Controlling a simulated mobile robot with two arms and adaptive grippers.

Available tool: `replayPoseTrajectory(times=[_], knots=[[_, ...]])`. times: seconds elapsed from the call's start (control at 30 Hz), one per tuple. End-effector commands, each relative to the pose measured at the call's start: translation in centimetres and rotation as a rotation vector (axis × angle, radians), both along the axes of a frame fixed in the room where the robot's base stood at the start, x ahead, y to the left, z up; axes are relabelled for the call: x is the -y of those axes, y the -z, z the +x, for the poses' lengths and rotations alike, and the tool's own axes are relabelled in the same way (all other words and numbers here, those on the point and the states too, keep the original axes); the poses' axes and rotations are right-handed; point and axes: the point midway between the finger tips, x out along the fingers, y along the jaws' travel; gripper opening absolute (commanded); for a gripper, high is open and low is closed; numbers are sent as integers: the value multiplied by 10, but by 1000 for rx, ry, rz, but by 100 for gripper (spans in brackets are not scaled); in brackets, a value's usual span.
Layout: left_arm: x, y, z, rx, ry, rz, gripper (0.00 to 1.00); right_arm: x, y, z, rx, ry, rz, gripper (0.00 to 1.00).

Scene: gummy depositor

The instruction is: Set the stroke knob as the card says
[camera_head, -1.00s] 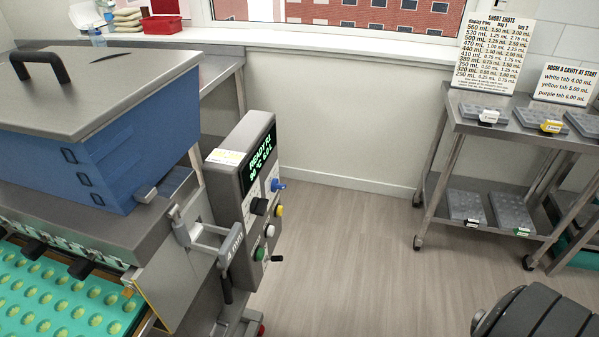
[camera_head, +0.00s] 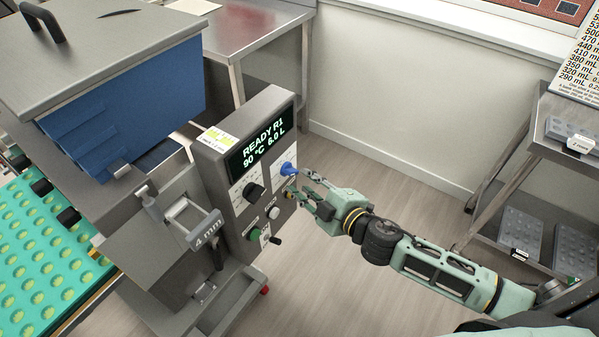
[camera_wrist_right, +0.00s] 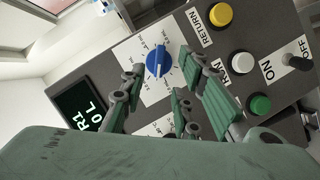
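The control panel (camera_head: 235,195) carries a blue pointer knob (camera_head: 288,169) on a white scale; it also shows in the right wrist view (camera_wrist_right: 157,61). A black knob (camera_head: 253,191) sits to its left on another white scale. I cannot read which knob is labelled stroke. My right gripper (camera_head: 303,184) is open in front of the panel by the blue knob. In the right wrist view its fingers (camera_wrist_right: 168,72) stand apart on either side of the blue knob, with no clear contact. My left gripper is out of view.
The panel display (camera_head: 262,145) reads READY R1, 90 °C, 6.0 L. Yellow, white and green (camera_head: 254,234) buttons and a black switch (camera_head: 275,240) lie below the knobs. A small card (camera_head: 216,139) lies on the panel's top. A shelf cart (camera_head: 550,140) stands at right.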

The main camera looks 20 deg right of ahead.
Motion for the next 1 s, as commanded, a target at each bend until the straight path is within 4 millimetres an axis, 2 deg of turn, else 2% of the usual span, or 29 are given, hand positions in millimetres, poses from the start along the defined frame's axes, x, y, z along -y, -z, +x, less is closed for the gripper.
replayPoseTrajectory(times=[0.1,0.3,0.63,1.0], knots=[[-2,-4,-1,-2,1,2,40,-6,2,19,2,1,-1,29],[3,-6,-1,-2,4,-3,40,-13,9,37,-1,1,1,29],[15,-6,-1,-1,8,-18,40,-14,11,41,-2,0,0,29],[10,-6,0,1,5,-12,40,-14,11,40,-2,1,0,0]])
